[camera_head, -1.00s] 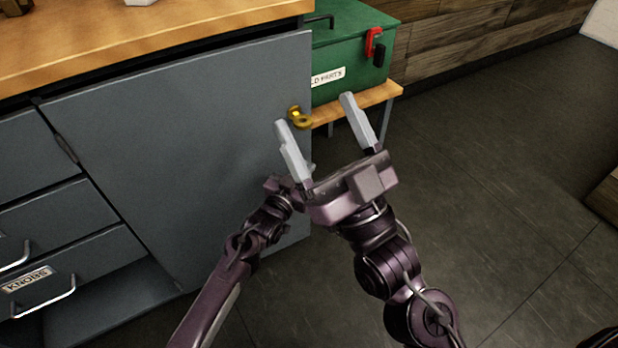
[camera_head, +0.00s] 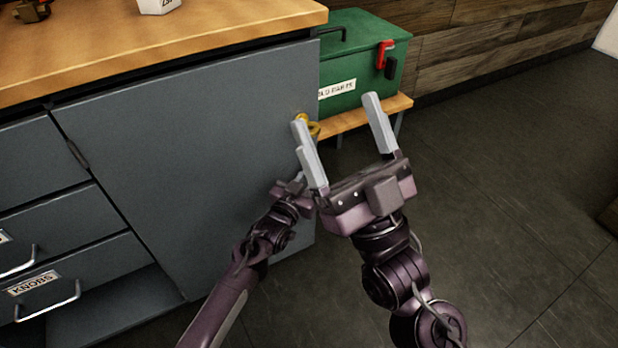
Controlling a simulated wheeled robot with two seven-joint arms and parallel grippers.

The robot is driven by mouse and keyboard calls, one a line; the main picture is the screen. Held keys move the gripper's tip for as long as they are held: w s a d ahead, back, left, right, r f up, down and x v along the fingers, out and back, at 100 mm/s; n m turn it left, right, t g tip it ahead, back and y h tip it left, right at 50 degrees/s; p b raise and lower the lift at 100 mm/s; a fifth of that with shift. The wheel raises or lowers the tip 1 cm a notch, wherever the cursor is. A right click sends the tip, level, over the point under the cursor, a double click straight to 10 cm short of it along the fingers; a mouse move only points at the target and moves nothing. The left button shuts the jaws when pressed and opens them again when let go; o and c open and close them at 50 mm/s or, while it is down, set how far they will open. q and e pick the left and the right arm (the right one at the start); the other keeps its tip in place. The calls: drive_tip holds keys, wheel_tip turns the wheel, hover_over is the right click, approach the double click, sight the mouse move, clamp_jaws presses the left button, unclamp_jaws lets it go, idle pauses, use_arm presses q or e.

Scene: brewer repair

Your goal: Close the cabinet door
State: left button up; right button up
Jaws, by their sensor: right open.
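The grey cabinet door (camera_head: 190,150) stands somewhat ajar under the wooden worktop, with a dark gap along its top edge. A hinge shows on its left side. A brass knob or latch (camera_head: 314,127) sits at its right edge, partly hidden by a finger of my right gripper. My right gripper (camera_head: 336,106) is open, its two pale fingers pointing up and away at the door's right edge. I cannot tell whether it touches the knob. My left gripper (camera_head: 289,188) is low in front of the door, partly hidden behind the right one; its jaws are not clear.
A green parts box (camera_head: 355,60) with a red clamp (camera_head: 384,54) stands on a low wooden bench (camera_head: 345,122) right of the cabinet. Drawers (camera_head: 75,270) with handles are at left. The worktop (camera_head: 200,35) overhangs the door.

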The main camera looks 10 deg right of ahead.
use_arm(q)
drive_tip(key=shift+w+a+r, duration=0.1)
drive_tip(key=shift+a, duration=0.1)
drive_tip(key=p+v, duration=0.3)
drive_tip(key=v, duration=0.4)
drive_tip(key=shift+s, duration=0.45)
use_arm(e)
drive_tip(key=w+a+f+g+h, duration=0.1)
drive_tip(key=f+g, duration=0.4)
drive_tip(key=f, duration=0.5)
drive_tip(key=w+a+f+g+h, duration=0.2)
drive_tip(key=f+g, duration=0.3)
drive_tip(key=f, duration=0.5)
drive_tip(key=shift+w+f+h, duration=0.2)
drive_tip(key=shift+w+h, duration=0.15)
drive_tip(key=shift+h, duration=0.55)
